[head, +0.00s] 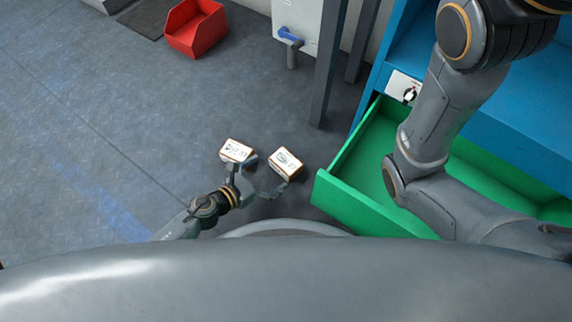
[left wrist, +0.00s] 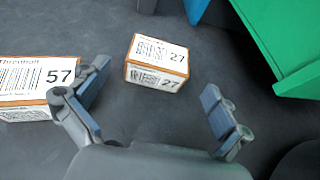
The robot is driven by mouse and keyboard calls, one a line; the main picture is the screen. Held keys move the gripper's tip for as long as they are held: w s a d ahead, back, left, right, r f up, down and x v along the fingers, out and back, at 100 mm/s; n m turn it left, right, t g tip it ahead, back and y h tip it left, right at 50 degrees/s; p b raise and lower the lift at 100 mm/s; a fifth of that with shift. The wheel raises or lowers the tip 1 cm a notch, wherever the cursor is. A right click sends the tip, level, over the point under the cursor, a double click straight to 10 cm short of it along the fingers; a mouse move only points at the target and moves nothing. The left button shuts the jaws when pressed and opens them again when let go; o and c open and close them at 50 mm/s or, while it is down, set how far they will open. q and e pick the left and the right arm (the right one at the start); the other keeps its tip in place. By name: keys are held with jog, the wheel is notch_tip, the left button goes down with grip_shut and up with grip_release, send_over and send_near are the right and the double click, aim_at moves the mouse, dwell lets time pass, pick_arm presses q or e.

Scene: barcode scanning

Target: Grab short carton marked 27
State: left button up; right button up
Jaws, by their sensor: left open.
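The short carton marked 27 (left wrist: 157,62) is white-labelled with brown edges and a barcode. It lies on the grey floor in the left wrist view, just beyond and between my open left fingertips. In the head view the right-hand carton (head: 286,164) is this one, beside the green drawer. My left gripper (left wrist: 158,98) is open and empty, pointing toward it. In the head view my left gripper (head: 264,180) reaches in low between the two cartons. My right gripper is out of view; only my right arm shows.
A carton marked 57 (left wrist: 38,84) lies left of the left finger, very close to it; it also shows in the head view (head: 237,151). An open green drawer (head: 345,205) stands at the right. A red bin (head: 195,28) sits at the back.

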aim_at(284, 162)
pick_arm(q)
jog(key=b+x, duration=0.2)
jog(key=x, duration=0.3)
jog(key=shift+f, duration=0.1)
jog(key=shift+w+d+f, duration=0.15)
jog(key=shift+w+d, duration=0.15)
jog(key=c, duration=1.2)
jog(key=shift+c, duration=0.3)
